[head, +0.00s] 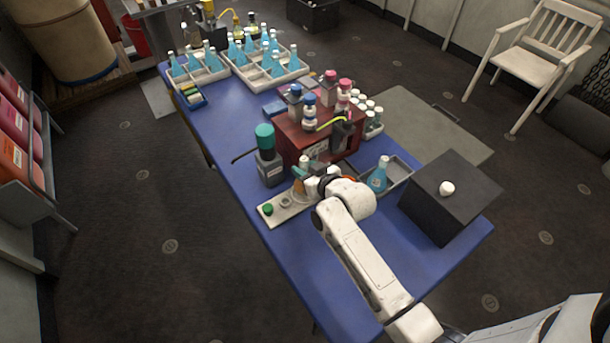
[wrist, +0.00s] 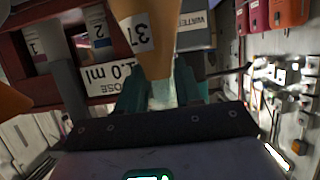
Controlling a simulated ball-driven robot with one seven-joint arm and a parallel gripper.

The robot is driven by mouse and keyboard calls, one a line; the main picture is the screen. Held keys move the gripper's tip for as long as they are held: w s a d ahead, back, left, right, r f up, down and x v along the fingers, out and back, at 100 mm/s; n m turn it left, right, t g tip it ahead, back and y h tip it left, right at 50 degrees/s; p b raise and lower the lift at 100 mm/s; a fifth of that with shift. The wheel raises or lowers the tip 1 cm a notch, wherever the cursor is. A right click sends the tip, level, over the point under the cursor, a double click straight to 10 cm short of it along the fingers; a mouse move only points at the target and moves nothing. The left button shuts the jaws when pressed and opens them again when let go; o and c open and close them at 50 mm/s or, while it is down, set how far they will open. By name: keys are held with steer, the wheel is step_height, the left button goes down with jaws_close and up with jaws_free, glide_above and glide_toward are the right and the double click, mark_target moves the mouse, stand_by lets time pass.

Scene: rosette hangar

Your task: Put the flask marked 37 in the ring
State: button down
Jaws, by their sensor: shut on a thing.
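In the wrist view an amber flask (wrist: 160,55) with a white label reading 37 stands between the teal fingers of my gripper (wrist: 163,95), which is shut on it. In the head view my gripper (head: 313,186) is at the front of the red rack, over the right part of a pale plate (head: 272,213). A little of the amber flask (head: 299,187) shows there, with most of it hidden by my gripper. The plate bears a green button and a small round grey part. A ring shape seems to lie by the flask, but I cannot tell whether the flask is inside it.
A red rack (head: 289,135) with capped bottles stands behind, and a grey bottle with a teal cap (head: 266,155) stands left of it. A blue flask (head: 378,176) stands in a grey tray (head: 402,174). A black box (head: 440,215) is at right. The blue table's (head: 225,150) left strip is clear.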

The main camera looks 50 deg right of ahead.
steer(key=shift+w+f, duration=0.1)
steer(key=shift+f, duration=1.4)
steer(key=shift+f, duration=0.15)
steer(key=c, duration=0.8)
jaws_free()
steer(key=shift+o, duration=0.2)
